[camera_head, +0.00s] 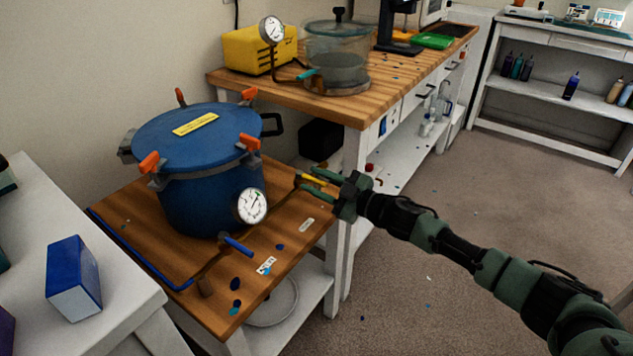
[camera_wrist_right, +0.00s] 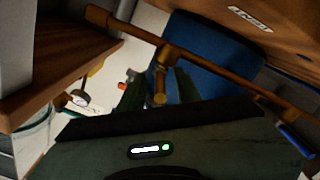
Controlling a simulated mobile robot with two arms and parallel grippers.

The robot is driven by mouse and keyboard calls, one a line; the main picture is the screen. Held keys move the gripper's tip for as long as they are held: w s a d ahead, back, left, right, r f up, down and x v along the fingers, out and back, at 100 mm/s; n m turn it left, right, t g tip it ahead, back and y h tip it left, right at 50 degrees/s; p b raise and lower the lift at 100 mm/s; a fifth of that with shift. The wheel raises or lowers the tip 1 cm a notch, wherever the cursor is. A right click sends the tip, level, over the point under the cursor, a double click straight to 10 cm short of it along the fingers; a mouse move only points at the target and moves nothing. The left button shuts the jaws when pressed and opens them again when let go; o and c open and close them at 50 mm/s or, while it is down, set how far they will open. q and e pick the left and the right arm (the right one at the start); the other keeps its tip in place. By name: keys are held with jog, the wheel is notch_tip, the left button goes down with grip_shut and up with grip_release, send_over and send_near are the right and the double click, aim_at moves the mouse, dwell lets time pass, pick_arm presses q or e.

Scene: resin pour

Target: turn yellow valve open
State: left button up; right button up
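The yellow valve (camera_head: 314,181) sits on a brass pipe at the right edge of the small wooden table, beside the blue pressure pot (camera_head: 205,190). My right gripper (camera_head: 316,185) reaches it from the right, with one finger on each side of the yellow handle. In the right wrist view the valve handle (camera_wrist_right: 160,88) points toward the camera between the two spread fingers, with gaps visible on both sides. The gripper (camera_wrist_right: 160,92) looks open around it, not closed on it. My left gripper is not in view.
A blue-handled valve (camera_head: 237,245) sits on the front pipe, near a pressure gauge (camera_head: 251,206). The wooden workbench (camera_head: 355,112) behind carries a yellow pump (camera_head: 258,50) and a clear chamber (camera_head: 337,60). A blue box (camera_head: 73,278) stands on the white table at left. Floor at right is open.

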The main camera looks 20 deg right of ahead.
grip_shut()
dwell(1.4)
